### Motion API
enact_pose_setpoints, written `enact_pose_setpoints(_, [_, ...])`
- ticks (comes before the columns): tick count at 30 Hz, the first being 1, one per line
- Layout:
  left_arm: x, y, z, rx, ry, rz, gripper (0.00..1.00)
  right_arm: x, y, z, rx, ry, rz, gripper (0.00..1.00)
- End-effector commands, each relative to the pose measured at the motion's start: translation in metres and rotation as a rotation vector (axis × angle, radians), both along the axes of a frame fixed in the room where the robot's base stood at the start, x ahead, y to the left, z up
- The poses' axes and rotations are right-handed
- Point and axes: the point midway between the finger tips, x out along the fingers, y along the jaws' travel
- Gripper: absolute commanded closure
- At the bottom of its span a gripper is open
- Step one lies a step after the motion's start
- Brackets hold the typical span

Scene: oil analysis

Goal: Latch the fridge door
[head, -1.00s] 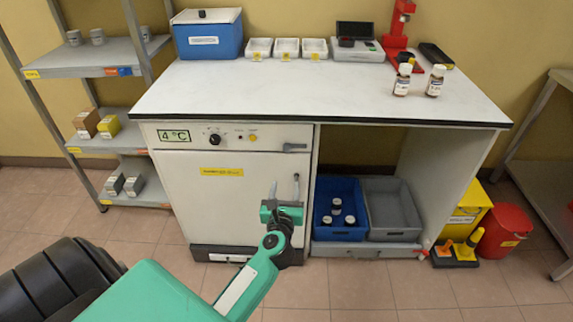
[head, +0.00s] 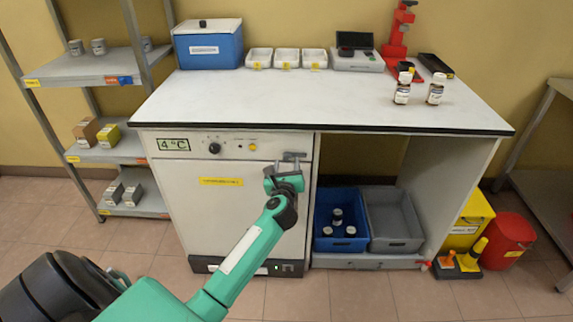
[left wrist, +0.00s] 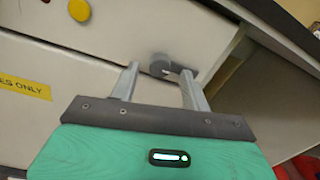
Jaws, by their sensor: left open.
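The white fridge door (head: 205,205) is under the bench at the left and looks closed in its frame. A small grey latch (head: 294,155) sits at the upper right of the fridge front. In the left wrist view the latch (left wrist: 160,65) has a round hub and a short bar reaching right. My left gripper (head: 284,165) is open in front of the latch. In the left wrist view its fingers (left wrist: 158,82) stand on either side of the latch; I cannot tell whether they touch it. My right gripper is not in view.
The fridge panel has a 4 °C display (head: 173,145) and a knob (head: 214,148). A blue crate (head: 341,243) and grey crate (head: 394,243) stand right of the fridge. The white benchtop (head: 290,105) overhangs above. A shelf rack (head: 110,155) is at the left.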

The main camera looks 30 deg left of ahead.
Motion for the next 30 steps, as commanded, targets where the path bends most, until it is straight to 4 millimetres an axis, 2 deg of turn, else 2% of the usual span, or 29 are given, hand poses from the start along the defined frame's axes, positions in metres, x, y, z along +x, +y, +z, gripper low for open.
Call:
enact_pose_setpoints(4, [0.009, 0.005, 0.000, 0.000, -0.001, 0.000, 0.53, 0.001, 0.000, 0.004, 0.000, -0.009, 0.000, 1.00])
enact_pose_setpoints(13, [0.010, 0.006, 0.000, 0.001, 0.000, 0.000, 0.53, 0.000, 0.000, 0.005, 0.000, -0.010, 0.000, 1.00])
enact_pose_setpoints(14, [0.010, 0.006, 0.000, 0.001, 0.000, 0.000, 0.57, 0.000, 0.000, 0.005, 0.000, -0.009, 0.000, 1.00])
enact_pose_setpoints(20, [0.010, 0.006, 0.000, 0.001, 0.000, 0.000, 0.96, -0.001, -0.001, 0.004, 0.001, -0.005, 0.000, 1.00])
enact_pose_setpoints(28, [0.010, 0.006, 0.001, 0.014, 0.009, 0.000, 0.97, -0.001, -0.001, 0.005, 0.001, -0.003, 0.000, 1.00])
enact_pose_setpoints(30, [0.010, 0.006, 0.002, 0.029, 0.018, 0.000, 0.97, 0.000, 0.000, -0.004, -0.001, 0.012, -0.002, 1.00])
